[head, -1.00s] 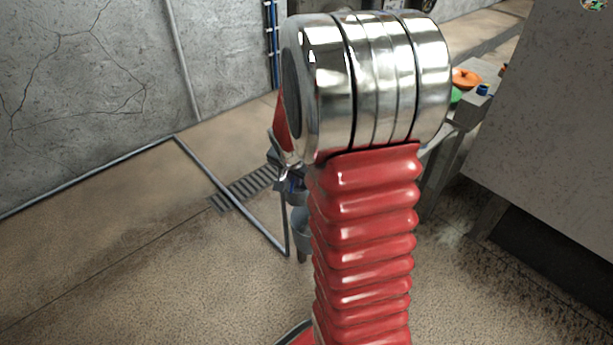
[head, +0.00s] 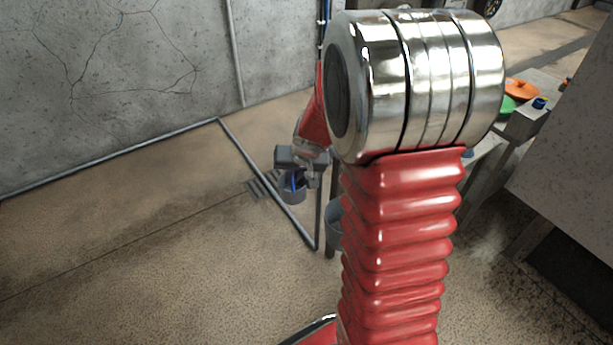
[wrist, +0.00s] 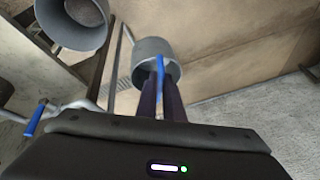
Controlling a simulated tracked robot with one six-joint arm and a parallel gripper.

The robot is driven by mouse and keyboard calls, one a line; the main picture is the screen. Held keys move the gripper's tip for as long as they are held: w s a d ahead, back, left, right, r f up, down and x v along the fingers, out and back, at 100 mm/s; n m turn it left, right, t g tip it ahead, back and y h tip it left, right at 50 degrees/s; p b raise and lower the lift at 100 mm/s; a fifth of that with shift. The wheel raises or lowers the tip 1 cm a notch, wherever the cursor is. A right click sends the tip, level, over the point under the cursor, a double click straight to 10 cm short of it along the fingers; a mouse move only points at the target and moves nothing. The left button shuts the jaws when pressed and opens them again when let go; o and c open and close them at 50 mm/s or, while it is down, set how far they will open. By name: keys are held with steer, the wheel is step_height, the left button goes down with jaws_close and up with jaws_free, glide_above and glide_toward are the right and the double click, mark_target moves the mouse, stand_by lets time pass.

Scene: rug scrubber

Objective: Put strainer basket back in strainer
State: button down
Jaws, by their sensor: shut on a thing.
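The strainer basket (wrist: 153,50) is a small grey cup with a blue handle. My gripper (wrist: 162,88) is shut on that handle, its dark fingers at the cup's rim. In the head view my gripper (head: 298,172) holds the basket (head: 293,192) in the air, left of a thin upright post. A larger grey round vessel, apparently the strainer (wrist: 70,22), is at the top left of the wrist view, apart from the basket. It also shows in the head view (head: 333,225), partly hidden behind my red arm.
A blue-handled valve (wrist: 35,118) is at the left of the wrist view. A pipe (head: 265,182) runs along the floor near a drain grate (head: 256,189). Orange (head: 522,88) and green (head: 507,105) items are on a bench at right. Floor at left is clear.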

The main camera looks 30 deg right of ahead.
steer(key=w+a+r+n+y, duration=0.1)
steer(key=w+a+n+y, duration=0.1)
steer(key=a+n, duration=0.3)
steer(key=w+a, duration=0.1)
steer(key=a, duration=0.2)
steer(key=shift+w+a+r+n+g, duration=0.25)
steer(key=shift+w+r+n+g, duration=0.05)
steer(key=shift+w+r+n, duration=0.1)
